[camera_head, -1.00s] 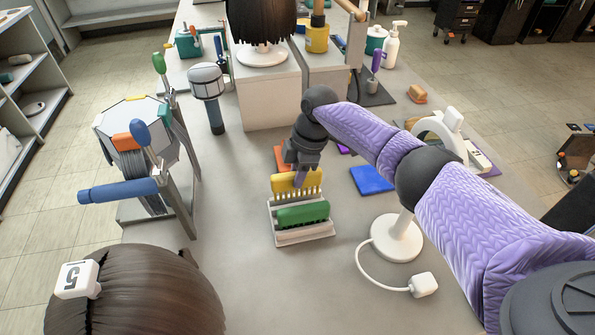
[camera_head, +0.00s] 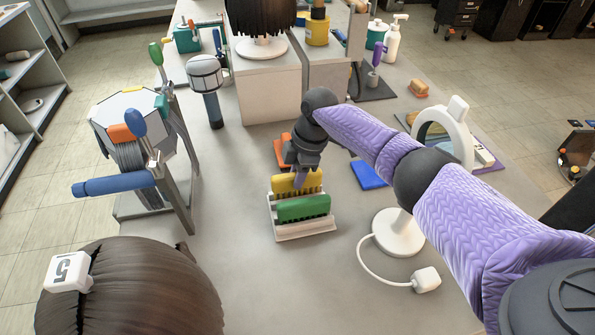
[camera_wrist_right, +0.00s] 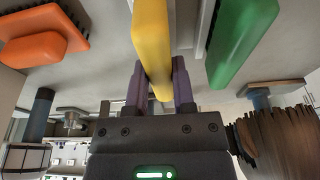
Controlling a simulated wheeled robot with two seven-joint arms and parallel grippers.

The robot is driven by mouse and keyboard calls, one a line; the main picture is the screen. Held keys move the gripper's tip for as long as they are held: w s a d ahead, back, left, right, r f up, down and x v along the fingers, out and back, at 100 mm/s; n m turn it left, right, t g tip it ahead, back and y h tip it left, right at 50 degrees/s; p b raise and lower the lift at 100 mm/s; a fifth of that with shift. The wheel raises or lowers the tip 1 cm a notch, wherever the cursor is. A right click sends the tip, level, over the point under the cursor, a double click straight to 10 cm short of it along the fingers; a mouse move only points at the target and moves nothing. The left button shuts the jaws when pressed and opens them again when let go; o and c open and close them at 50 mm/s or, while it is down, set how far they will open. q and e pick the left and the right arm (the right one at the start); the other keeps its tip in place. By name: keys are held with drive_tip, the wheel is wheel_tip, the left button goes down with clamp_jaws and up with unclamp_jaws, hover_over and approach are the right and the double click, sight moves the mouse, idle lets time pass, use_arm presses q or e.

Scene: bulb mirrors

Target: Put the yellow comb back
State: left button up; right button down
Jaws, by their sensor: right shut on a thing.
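The yellow comb (camera_head: 290,184) stands teeth down at the back of a small white rack (camera_head: 306,231), behind a green comb (camera_head: 303,208) that stands in the same rack. My right gripper (camera_head: 301,176) reaches down from above and is shut on the yellow comb's top edge. In the right wrist view the yellow comb (camera_wrist_right: 153,45) sits between the two purple fingers (camera_wrist_right: 157,85), with the green comb (camera_wrist_right: 242,40) beside it, apart from the fingers. Whether the yellow comb's teeth rest fully in the rack's slot is hidden by the green comb. My left gripper is not in view.
An orange brush (camera_head: 283,150) lies behind the rack and a blue block (camera_head: 368,175) lies to its right. A brown-haired wig head (camera_head: 140,295) fills the front left.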

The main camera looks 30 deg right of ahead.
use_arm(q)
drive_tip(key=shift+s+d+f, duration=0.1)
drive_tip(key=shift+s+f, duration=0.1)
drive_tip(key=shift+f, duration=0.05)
use_arm(e)
drive_tip(key=shift+f, duration=0.4)
drive_tip(key=shift+c, duration=1.9)
unclamp_jaws()
drive_tip(key=shift+d+r, duration=0.1)
drive_tip(key=shift+r, duration=0.3)
drive_tip(key=p+v, duration=0.2)
drive_tip(key=v, duration=0.3)
drive_tip(key=p+v, duration=0.1)
drive_tip(key=v, duration=0.3)
drive_tip(key=shift+r, duration=0.1)
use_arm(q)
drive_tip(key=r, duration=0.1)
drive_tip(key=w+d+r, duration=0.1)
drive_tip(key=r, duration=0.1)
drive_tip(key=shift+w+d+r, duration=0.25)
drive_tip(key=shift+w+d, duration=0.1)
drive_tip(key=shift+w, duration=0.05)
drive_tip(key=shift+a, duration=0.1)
